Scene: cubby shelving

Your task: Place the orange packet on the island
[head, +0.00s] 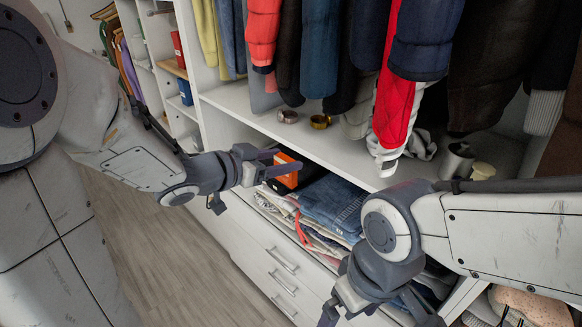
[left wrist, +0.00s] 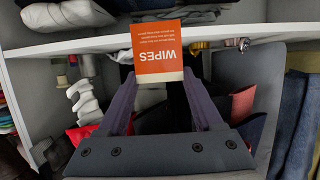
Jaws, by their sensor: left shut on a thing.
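The orange packet (head: 286,168) is held between the fingers of my left gripper (head: 294,171), in front of the open shelf space with folded clothes. In the left wrist view the packet (left wrist: 158,52) shows an orange face with "WIPES" upside down and a white band. The left gripper's fingers (left wrist: 160,95) reach up to either side of it. My right gripper (head: 380,308) is low in the head view, its fingertips cut off by the bottom edge, so its opening is unclear. No island shows in either view.
A white shelf (head: 255,110) with hanging clothes above stands ahead. Folded jeans (head: 335,205) fill the space below it, close to my left gripper. Drawers (head: 270,262) with metal handles are underneath. A metal cup (head: 456,162) stands on the shelf. Wooden floor (head: 150,265) at lower left is clear.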

